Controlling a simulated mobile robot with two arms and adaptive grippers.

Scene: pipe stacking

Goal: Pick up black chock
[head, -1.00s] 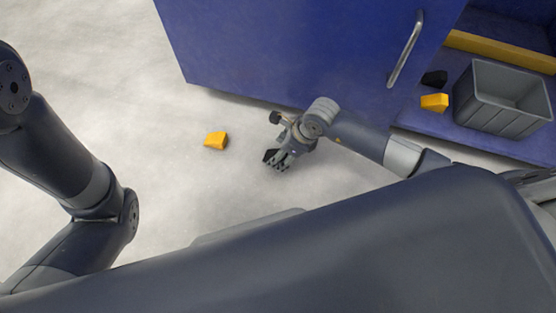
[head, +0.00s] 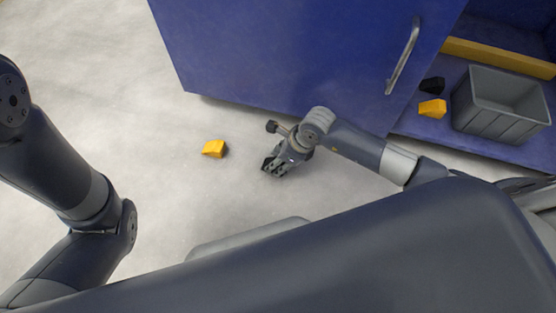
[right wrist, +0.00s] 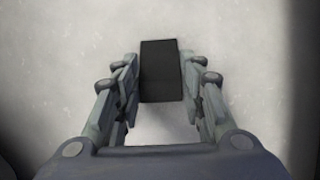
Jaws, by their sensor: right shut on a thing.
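The black chock (right wrist: 160,70) sits between the two fingers of my right gripper (right wrist: 160,88) in the right wrist view. The fingers are shut on its sides. In the head view the right gripper (head: 272,168) is over the pale floor, left of the blue cabinet's lower edge, and the chock is mostly hidden by the fingers. I cannot tell whether it touches the floor. My left arm is at the left of the head view; its gripper is out of the picture.
A yellow chock (head: 214,149) lies on the floor left of the right gripper. On the blue shelf (head: 420,125) are another black chock (head: 433,85), another yellow chock (head: 432,108) and a grey bin (head: 490,122). A blue door (head: 290,50) with a metal handle (head: 404,55) stands behind.

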